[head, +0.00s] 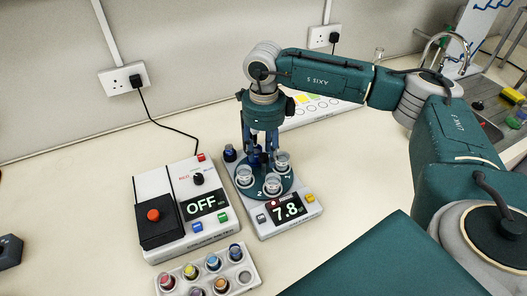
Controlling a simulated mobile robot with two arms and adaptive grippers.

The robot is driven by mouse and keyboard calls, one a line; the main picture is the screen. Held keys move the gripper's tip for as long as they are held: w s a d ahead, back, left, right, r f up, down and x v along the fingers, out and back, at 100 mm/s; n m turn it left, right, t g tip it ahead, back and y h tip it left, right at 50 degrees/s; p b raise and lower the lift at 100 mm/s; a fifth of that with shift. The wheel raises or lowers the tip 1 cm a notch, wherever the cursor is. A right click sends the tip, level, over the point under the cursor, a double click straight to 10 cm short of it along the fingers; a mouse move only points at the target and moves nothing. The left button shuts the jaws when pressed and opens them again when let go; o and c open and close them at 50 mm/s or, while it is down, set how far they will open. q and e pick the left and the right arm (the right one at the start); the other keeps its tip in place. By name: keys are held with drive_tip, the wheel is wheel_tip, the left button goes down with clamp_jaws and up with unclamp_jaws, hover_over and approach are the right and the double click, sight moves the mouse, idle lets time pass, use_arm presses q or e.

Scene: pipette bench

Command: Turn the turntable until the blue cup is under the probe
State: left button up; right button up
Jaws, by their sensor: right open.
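The turntable (262,195) is a dark green disc with numbers on it, set on a pale meter base whose display (287,208) reads 7.8. Clear cups stand on it at the left (244,175), front (272,185) and right (282,160). I cannot make out which cup is the blue one. A dark blue piece (230,153) stands at the disc's back left edge. My right gripper (259,155) points down over the back part of the disc, open, its fingers among the cups. The probe cannot be told apart behind it. My left gripper is not in view.
A box reading OFF (205,205), with a red button (153,215), stands left of the turntable. A rack (245,280) of colour-topped vials is in front. A dark box (9,250) is at the far left. A sink (485,100) is at back right.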

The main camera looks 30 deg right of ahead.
wheel_tip(320, 180, up, 12)
idle(0.5)
drive_tip(key=shift+r, duration=0.1)
